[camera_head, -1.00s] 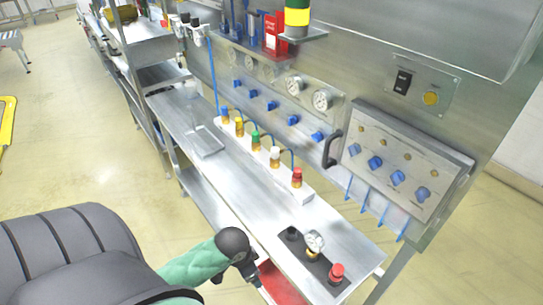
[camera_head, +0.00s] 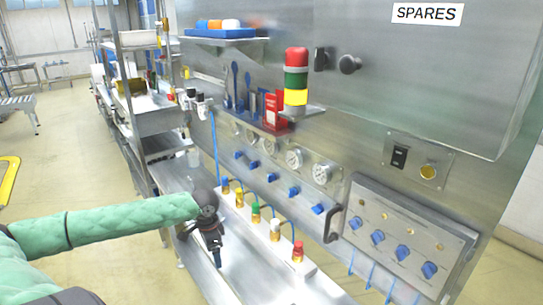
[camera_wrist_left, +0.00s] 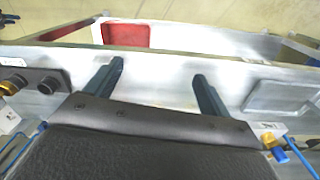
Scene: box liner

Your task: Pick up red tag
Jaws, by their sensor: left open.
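A red card with white markings (camera_head: 274,111), which looks like the red tag, stands on a small wall ledge (camera_head: 252,122) in the head view, beside blue tools. My left gripper (camera_head: 216,257) is over the steel bench, left of the row of colored valves, pointing down. It is well below and apart from the card. In the left wrist view its two fingers (camera_wrist_left: 158,72) are spread with nothing between them. The card cannot be made out in that view. My right gripper is not in view.
A red-green-yellow stack light (camera_head: 296,82) stands right of the card on a bracket. Above is a shelf with a blue tray (camera_head: 219,32). A red panel (camera_wrist_left: 126,36) lies beyond the bench edge.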

